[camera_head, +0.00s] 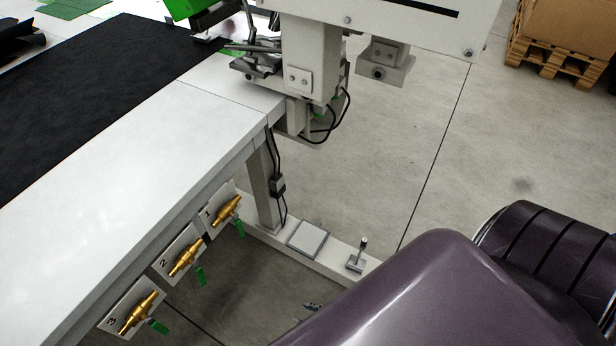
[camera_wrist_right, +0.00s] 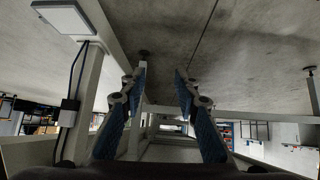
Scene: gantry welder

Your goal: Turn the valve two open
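Valve two (camera_head: 186,257) is a brass body on a white plate marked 2, on the side of the white table. Its green handle (camera_head: 201,276) hangs down, off the line of the body. My right arm comes in from the lower right, and only a small bit of my right gripper (camera_head: 312,307) shows past it, to the right of valve two and apart from it. In the right wrist view my right gripper (camera_wrist_right: 160,78) is open, its blue-padded fingers apart with nothing between them. No valve can be made out in that view. My left gripper is not in view.
Valve one (camera_head: 228,209) and valve three (camera_head: 139,312) sit on either side of valve two. The white table (camera_head: 130,165) overhangs them. A table leg (camera_head: 264,190) and a floor beam with a pedal (camera_head: 356,258) stand beyond. Open floor lies to the right.

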